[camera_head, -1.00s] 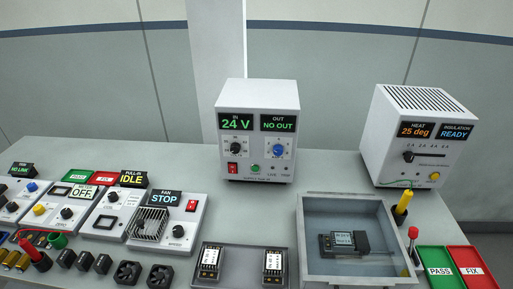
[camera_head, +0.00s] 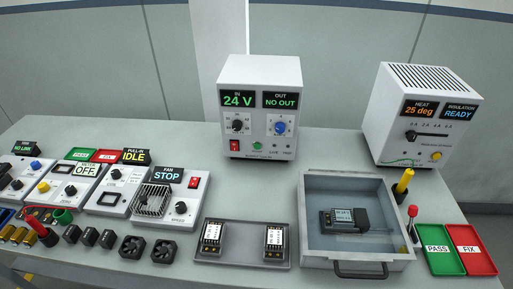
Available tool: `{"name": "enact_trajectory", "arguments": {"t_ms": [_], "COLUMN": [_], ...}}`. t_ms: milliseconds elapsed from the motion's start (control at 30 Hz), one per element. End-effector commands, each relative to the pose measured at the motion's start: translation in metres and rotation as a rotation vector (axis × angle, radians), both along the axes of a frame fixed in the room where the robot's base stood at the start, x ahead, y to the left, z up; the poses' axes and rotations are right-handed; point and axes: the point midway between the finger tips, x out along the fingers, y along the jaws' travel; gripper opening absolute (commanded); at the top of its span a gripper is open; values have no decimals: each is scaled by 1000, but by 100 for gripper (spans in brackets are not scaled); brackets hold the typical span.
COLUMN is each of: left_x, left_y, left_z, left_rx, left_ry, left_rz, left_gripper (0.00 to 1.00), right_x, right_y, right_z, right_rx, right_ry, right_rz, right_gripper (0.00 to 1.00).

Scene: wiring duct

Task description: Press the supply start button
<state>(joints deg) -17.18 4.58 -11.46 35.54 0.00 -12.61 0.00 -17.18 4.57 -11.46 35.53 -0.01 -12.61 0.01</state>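The white supply box (camera_head: 260,72) stands at the back middle of the table. Its left display (camera_head: 238,99) reads "IN 24 V" and its right display (camera_head: 281,99) reads "OUT NO OUT". Below them are a black knob (camera_head: 237,127) and a blue knob (camera_head: 280,128). A red rocker switch (camera_head: 234,146) sits at the lower left of the front, and a small green button (camera_head: 257,145) at the lower middle. The small print by the button is too small to read. Neither gripper is in view, and nothing touches the box.
An insulation tester (camera_head: 423,120) stands at the back right. In front are a grey bin (camera_head: 356,255) holding a module, a tray (camera_head: 240,257) with two modules, and green (camera_head: 441,265) and red (camera_head: 479,264) trays. A fan tester (camera_head: 165,200) and other devices fill the left. Table around the supply is clear.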

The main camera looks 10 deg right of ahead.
Motion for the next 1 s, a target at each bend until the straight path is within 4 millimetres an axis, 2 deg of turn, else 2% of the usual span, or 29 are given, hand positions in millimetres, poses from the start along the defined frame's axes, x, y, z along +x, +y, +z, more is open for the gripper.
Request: {"name": "enact_trajectory", "arguments": {"t_ms": [33,133,1000], "left_x": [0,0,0], "left_y": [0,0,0], "left_z": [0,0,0], "left_rx": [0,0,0], "left_ry": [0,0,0], "left_rz": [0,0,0], "left_gripper": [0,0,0], "right_x": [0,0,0], "right_y": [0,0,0], "right_z": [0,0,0], "right_rx": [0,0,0], "right_ry": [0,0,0], "right_rz": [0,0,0], "right_gripper": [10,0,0]}}
